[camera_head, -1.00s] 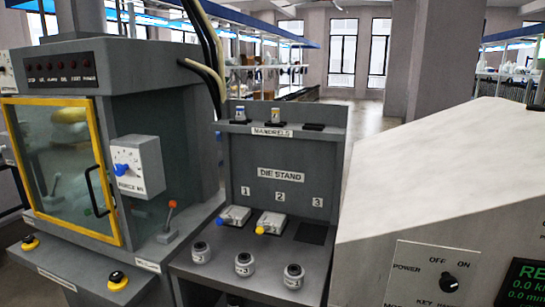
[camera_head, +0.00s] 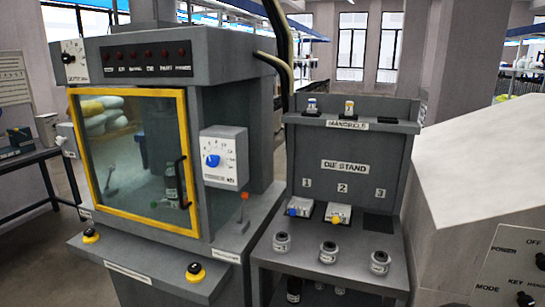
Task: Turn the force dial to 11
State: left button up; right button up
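A white dial box (camera_head: 223,157) is fixed to the front of the grey press, just right of its yellow-framed door. It carries a blue knob (camera_head: 212,160) with scale marks around it; the numbers are too small to read. A label below the scale is blurred and seems to end in kN. I cannot tell which value the knob points to. Another small white dial plate (camera_head: 74,61) with a black knob is at the press's upper left; its label is unreadable. Neither of my grippers is in view.
The yellow-framed glass door (camera_head: 133,160) is shut. A red-tipped lever (camera_head: 244,207) stands below the dial box. The die stand (camera_head: 345,168) holds mandrels, dies and several jars to the right. A sloped grey console (camera_head: 485,165) fills the right edge.

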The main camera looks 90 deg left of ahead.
aim_at(212, 160)
jog(key=u, duration=0.05)
jog(key=k, duration=1.9)
jog(key=z, duration=0.2)
jog(key=i, duration=0.2)
jog(key=u, duration=2.9)
jog(key=i, duration=0.25)
jog(key=u, duration=0.45)
jog(key=i, duration=0.8)
jog(key=z, duration=0.55)
